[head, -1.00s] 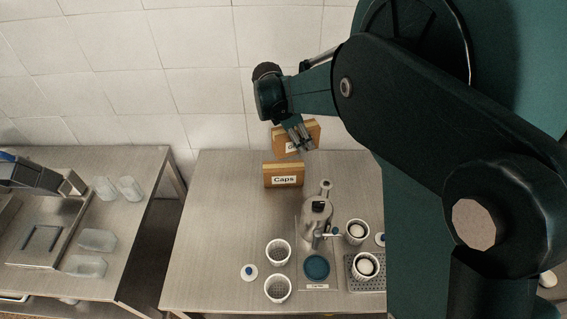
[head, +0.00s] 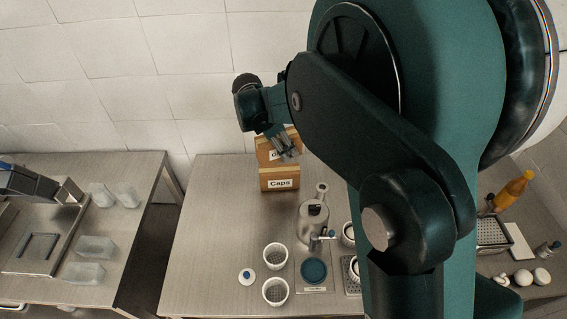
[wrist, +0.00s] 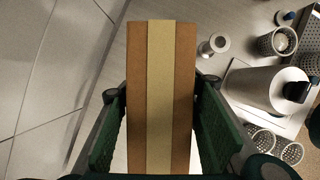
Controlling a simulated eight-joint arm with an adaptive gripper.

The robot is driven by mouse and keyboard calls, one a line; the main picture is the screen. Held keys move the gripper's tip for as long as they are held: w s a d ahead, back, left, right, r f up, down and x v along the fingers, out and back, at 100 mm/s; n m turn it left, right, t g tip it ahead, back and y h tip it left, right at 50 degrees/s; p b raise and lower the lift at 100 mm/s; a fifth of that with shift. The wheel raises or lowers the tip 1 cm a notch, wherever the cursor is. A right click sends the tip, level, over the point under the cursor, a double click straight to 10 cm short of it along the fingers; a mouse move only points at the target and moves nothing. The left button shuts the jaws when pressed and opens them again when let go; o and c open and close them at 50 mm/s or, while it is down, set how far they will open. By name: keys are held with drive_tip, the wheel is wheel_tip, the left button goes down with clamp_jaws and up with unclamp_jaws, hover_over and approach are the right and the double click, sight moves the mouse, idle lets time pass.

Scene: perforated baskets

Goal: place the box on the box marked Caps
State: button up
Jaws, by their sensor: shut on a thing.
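A brown cardboard box (head: 265,152) with a paler band and a partly covered white label is between the fingers of my gripper (head: 287,151). In the wrist view this box (wrist: 160,85) fills the middle, with a green finger on each side, so my gripper is shut on it. The box marked Caps (head: 280,172) stands upright on the table near the wall, its label facing the camera. The held box shows directly behind and above it in the head view. I cannot tell whether the two touch. The Caps box is not distinguishable in the wrist view, likely behind the held box.
White perforated baskets (head: 276,255) and a blue disc (head: 314,271) are near the table front. A side table (head: 130,240) with clear containers is at the left. The table left of the Caps box is bare.

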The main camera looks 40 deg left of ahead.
drive_tip(key=shift+f, duration=1.95)
drive_tip(key=shift+f, duration=1.9)
drive_tip(key=shift+f, duration=0.15)
drive_tip(key=o, duration=1)
drive_tip(key=shift+r, duration=0.2)
drive_tip(key=v, duration=1.2)
